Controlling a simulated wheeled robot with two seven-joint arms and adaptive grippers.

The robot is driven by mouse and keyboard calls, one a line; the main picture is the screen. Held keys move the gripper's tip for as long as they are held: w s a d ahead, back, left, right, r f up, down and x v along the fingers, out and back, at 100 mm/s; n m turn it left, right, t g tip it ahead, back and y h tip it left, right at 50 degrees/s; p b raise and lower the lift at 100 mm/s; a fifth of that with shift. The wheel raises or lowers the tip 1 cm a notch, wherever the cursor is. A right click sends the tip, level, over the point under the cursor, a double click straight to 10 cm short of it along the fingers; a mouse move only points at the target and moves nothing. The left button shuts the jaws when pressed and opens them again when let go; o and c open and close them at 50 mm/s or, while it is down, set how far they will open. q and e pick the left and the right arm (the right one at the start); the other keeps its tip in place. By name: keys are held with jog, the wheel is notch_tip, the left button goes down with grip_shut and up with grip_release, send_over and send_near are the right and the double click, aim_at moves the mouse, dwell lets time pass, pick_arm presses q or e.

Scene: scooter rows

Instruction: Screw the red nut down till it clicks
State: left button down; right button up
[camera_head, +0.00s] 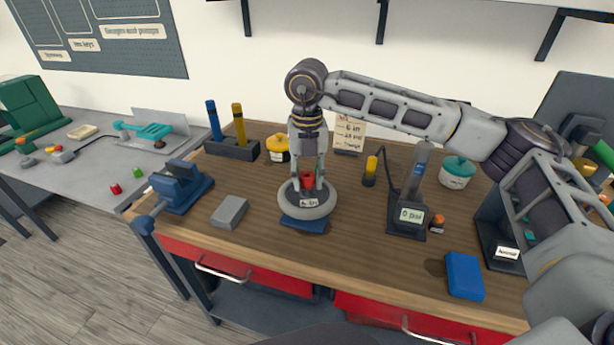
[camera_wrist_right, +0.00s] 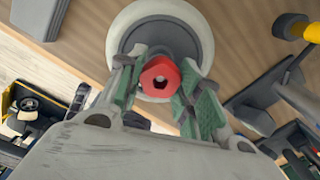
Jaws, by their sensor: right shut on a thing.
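The red nut (camera_head: 308,179) sits at the centre of a small grey wheel with a pale tyre (camera_head: 320,209) that lies on a blue stand (camera_head: 303,224) on the workbench. In the right wrist view the red nut (camera_wrist_right: 160,77) shows a dark hole in its top, with the wheel's tyre (camera_wrist_right: 122,38) around it. My right gripper (camera_wrist_right: 161,88) reaches down from above, its green-padded fingers on both sides of the nut, shut on it. The right gripper (camera_head: 308,172) partly hides the nut in the head view. My left gripper is not in view.
A grey block (camera_head: 230,211) and a blue vise (camera_head: 182,187) stand left of the wheel. A gauge reading 0 psi (camera_head: 411,215) and a blue box (camera_head: 464,276) are to the right. The wood at the bench's front middle (camera_head: 370,262) is clear.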

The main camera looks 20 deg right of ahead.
aim_at(308, 178)
jog(key=shift+w+d+r+m, duration=0.15)
jog(key=shift+w+m, duration=0.05)
jog(key=shift+m, duration=0.9)
jog(key=o, duration=0.8)
jog(key=shift+o, duration=1.4)
jog(key=shift+d, duration=0.1)
jog(key=shift+s, duration=0.1)
notch_tip(308, 178, up, 12)
